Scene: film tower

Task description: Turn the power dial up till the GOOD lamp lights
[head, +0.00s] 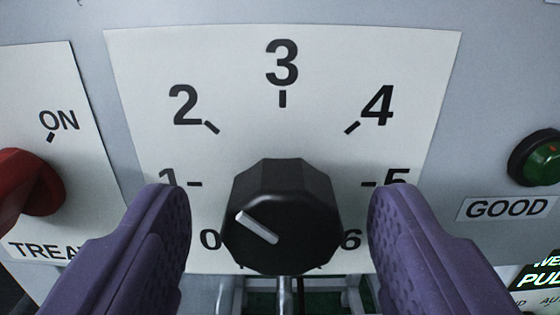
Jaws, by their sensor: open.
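The power dial is a black, many-sided knob (283,200) in the lower middle of the head view. It stands out from a white scale plate (330,55) numbered 0 to 6. Its white pointer line slants up and left from the knob's centre, its angle between the 1 and 2 marks. My gripper (279,205) is open, with one purple finger on each side of the knob and a visible gap to it on both sides. The GOOD lamp (543,160) is a dark green dome in a black ring at the right edge; no glow shows.
A red knob (28,185) stands at the left edge beside an ON mark. A GOOD label (507,208) sits under the lamp. A partly cut-off lit sign (540,275) is at the lower right. The grey panel above the fingers is clear.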

